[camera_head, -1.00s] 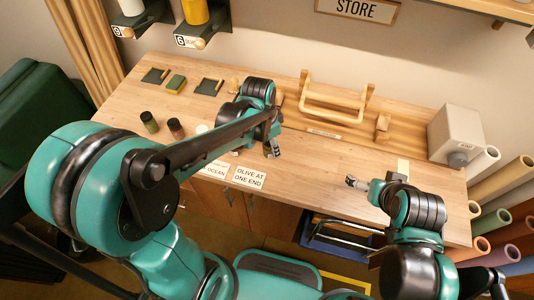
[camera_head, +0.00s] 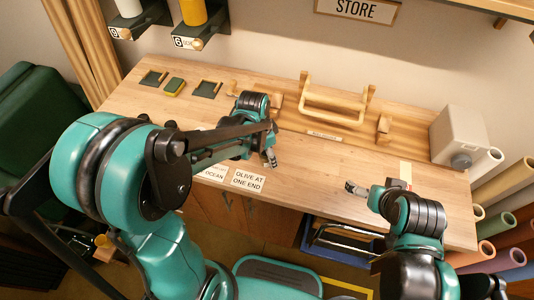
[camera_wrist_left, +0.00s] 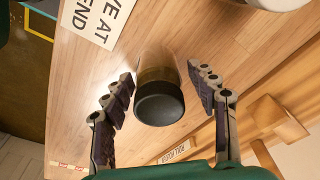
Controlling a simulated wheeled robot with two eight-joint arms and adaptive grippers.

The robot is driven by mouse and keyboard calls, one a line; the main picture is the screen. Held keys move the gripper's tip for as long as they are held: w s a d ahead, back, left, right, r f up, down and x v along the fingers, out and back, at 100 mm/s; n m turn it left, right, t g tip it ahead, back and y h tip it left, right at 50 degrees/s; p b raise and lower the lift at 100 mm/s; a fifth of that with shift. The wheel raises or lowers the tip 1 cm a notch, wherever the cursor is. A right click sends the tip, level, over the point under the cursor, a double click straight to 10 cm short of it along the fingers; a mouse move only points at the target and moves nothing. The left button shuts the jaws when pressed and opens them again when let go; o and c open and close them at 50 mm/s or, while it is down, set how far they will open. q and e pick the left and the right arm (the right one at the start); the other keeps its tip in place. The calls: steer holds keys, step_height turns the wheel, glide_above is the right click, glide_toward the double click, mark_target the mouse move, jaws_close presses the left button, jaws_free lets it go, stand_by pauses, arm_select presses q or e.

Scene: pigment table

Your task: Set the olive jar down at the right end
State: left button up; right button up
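In the left wrist view, a jar (camera_wrist_left: 158,101) with a black lid and an olive-brown body stands on the wooden table; I take it as the olive jar. My left gripper (camera_wrist_left: 160,98) is open around it, with a gap between each finger and the jar. In the head view my left gripper (camera_head: 270,157) is low over the table behind the "OLIVE AT ONE END" card (camera_head: 248,179), and the jar is hidden there. My right gripper (camera_head: 352,187) is at the front right of the table with no jar at it; its finger gap is unclear.
A wooden rack (camera_head: 335,112) stands at the back of the table (camera_head: 300,160). A grey box (camera_head: 459,135) stands at the right. A white round object (camera_wrist_left: 272,3) shows at the wrist view's top edge. My left arm covers much of the table's left part. The table between the grippers is clear.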

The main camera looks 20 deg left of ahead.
arm_select(q)
steer(key=shift+r, duration=0.25)
steer(key=r+p, duration=0.1)
steer(key=r, duration=0.2)
steer(key=r+p, duration=0.1)
steer(key=r, duration=0.3)
steer(key=s+a+r+p, duration=0.1)
steer(key=r+p, duration=0.1)
steer(key=r, duration=0.1)
steer(key=shift+s+a+r, duration=0.1)
steer(key=shift+r, duration=0.3)
steer(key=shift+s+a+r, duration=0.1)
steer(key=shift+s+r, duration=0.1)
steer(key=shift+r, duration=0.4)
steer(key=s+a+r+n+t+y, duration=0.1)
steer(key=s+a+r+n+t, duration=0.2)
steer(key=s+n+t, duration=0.3)
steer(key=shift+s+a+n, duration=0.35)
steer(key=shift+s+n, duration=1.2)
steer(key=shift+n, duration=0.15)
step_height(320, 180, down, 6)
steer(key=b, duration=0.5)
steer(key=shift+b, duration=0.35)
